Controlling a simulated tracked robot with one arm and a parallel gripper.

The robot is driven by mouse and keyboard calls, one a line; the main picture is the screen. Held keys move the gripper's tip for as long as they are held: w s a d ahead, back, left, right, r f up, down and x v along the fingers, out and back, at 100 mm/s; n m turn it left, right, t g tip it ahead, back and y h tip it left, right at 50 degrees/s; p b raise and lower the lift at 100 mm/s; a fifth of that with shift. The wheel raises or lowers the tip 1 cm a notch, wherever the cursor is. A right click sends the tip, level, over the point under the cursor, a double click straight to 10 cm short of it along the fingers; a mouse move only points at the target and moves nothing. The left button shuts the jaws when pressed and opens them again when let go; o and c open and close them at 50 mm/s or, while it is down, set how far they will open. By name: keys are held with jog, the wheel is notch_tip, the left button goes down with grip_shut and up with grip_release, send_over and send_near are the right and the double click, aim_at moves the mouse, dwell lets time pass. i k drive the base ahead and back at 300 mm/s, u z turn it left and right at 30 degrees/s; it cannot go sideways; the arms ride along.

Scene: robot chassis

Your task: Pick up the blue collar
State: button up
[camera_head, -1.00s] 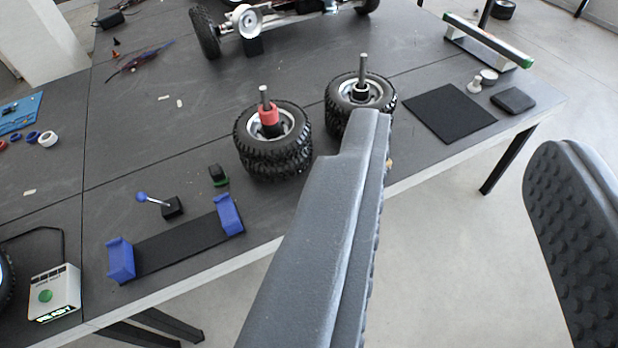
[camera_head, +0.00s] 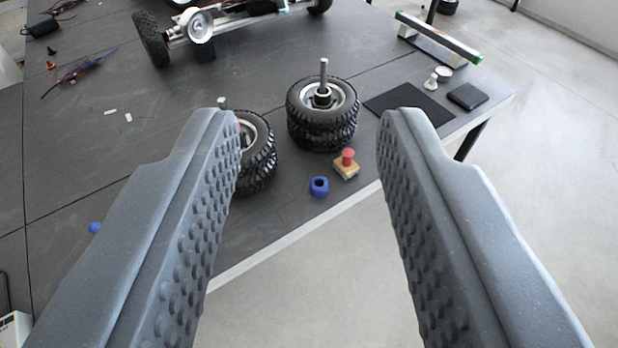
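The blue collar (camera_head: 319,187) is a small ring-like piece with a dark hole. It lies on the dark table near its front edge, just left of a small wooden block with a red knob (camera_head: 346,164). My gripper (camera_head: 312,115) is wide open and empty, with one textured finger on each side of the picture. The collar shows in the gap between the fingers, beyond them and touching neither. In the earlier picture the collar is not visible.
A tire stack with an upright post (camera_head: 322,115) stands behind the collar. Another tire stack (camera_head: 258,155) is partly hidden by the left finger. A black mat (camera_head: 408,100) and dark box (camera_head: 467,96) lie at right. The table (camera_head: 285,215) ends just in front of the collar.

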aim_at(319, 192)
jog(key=i, duration=0.85)
jog(key=z, duration=0.05)
